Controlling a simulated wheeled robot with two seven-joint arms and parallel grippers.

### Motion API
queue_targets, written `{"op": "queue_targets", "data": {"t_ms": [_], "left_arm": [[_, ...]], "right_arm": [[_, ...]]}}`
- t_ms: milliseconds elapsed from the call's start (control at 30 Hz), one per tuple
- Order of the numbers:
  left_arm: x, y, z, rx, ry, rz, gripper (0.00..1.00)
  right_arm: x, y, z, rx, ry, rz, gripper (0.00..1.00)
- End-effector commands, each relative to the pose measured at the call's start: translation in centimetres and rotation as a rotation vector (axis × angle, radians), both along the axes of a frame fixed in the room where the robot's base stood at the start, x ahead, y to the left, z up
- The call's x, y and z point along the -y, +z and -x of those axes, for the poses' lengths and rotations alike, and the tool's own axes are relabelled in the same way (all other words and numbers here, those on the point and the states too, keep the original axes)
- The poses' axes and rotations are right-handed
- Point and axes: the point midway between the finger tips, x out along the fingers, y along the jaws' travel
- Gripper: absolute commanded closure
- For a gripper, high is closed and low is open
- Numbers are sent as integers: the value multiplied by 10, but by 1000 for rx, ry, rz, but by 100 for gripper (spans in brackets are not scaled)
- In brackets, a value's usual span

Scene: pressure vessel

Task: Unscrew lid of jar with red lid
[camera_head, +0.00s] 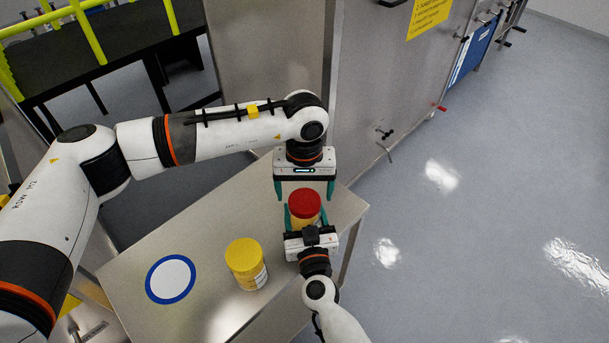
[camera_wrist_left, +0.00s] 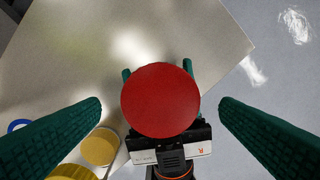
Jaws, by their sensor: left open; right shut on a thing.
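The jar with the red lid (camera_head: 304,203) stands upright near the right end of the metal table, its yellow body mostly hidden. My right gripper (camera_head: 303,218) is shut on this jar from the front, below the lid. My left gripper (camera_head: 305,192) points down above the jar with its fingers spread wide. In the left wrist view the round red lid (camera_wrist_left: 160,100) lies between the two green fingers of my left gripper (camera_wrist_left: 160,108), with a gap on each side. My right gripper's body also shows below the lid there (camera_wrist_left: 170,145).
A jar with a yellow lid (camera_head: 246,256) stands on the table left of my right gripper. A white disc with a blue rim (camera_head: 171,279) lies further left on the metal table (camera_head: 215,230). A steel cabinet (camera_head: 370,90) stands behind the table.

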Motion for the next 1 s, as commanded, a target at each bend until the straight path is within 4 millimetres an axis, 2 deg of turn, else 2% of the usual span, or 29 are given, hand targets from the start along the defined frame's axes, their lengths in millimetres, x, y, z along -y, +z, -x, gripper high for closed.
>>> {"op": "queue_targets", "data": {"t_ms": [100,200,533,567,833,1000], "left_arm": [[0,-15,0,-1,0,0,15],[0,-22,0,0,1,1,15],[0,-27,0,2,1,0,15],[0,-26,0,2,1,0,18],[0,-26,0,2,1,0,62],[0,-26,0,2,23,0,64]], "right_arm": [[0,-1,0,-2,0,1,100],[0,-1,0,-2,0,1,100],[0,-1,0,-2,0,1,100],[0,-1,0,-2,0,1,100],[0,-1,0,-2,0,0,100],[0,-1,0,-2,0,0,100]]}}
